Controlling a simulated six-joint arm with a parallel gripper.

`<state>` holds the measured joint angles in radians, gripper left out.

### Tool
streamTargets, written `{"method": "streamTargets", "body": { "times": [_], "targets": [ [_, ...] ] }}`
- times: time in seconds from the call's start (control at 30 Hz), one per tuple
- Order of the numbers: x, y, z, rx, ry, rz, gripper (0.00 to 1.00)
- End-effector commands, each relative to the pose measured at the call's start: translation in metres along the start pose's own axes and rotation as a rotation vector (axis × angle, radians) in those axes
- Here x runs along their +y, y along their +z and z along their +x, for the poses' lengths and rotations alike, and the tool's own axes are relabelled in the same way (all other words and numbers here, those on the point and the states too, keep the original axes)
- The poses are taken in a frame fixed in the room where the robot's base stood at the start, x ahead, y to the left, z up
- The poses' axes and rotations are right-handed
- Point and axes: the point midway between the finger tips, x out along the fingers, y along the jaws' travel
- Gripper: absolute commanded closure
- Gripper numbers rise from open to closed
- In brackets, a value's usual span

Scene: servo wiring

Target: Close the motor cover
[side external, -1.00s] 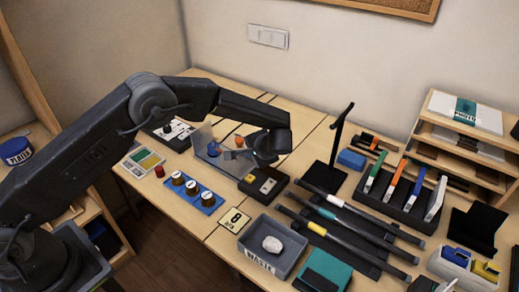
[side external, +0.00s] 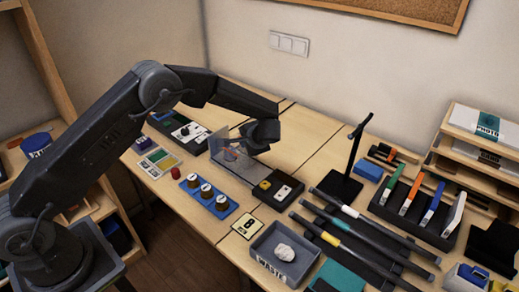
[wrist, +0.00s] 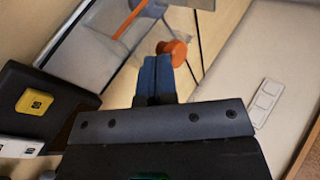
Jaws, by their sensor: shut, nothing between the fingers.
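The motor cover looks like a clear panel (side external: 219,142) standing upright at the left end of the motor unit, behind the switch box. My gripper (side external: 241,148) is right beside the panel's right side, over the unit; its fingertips are hard to make out there. In the wrist view my gripper's blue fingers (wrist: 158,72) are together and empty. An orange round knob (wrist: 173,48) shows right beyond the fingertips, and an orange rod (wrist: 131,18) shows farther off behind or through clear material (wrist: 95,35). I cannot tell whether the fingers touch the panel or knob.
The dark switch box (side external: 278,187) with yellow and white switches stands right of the unit. A blue tray with several knobs (side external: 208,196) is in front, a control box (side external: 185,130) to the left. A black stand (side external: 345,165) is to the right.

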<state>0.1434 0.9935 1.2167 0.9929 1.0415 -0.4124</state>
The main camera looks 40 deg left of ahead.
Motion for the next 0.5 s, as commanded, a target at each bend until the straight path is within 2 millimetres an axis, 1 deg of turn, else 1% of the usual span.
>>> {"method": "streamTargets", "body": {
  "times": [0.03,0.1,0.2,0.3,0.5],
  "targets": [
    [-0.011,0.005,0.011,-0.003,0.000,-0.003,1.00],
    [-0.021,0.010,0.023,-0.003,0.000,-0.002,1.00],
    [-0.032,0.016,0.035,-0.002,0.000,-0.002,1.00],
    [-0.038,0.018,0.041,-0.001,0.000,0.000,1.00],
    [-0.040,0.020,0.044,-0.003,-0.002,0.001,1.00]
  ]
}}
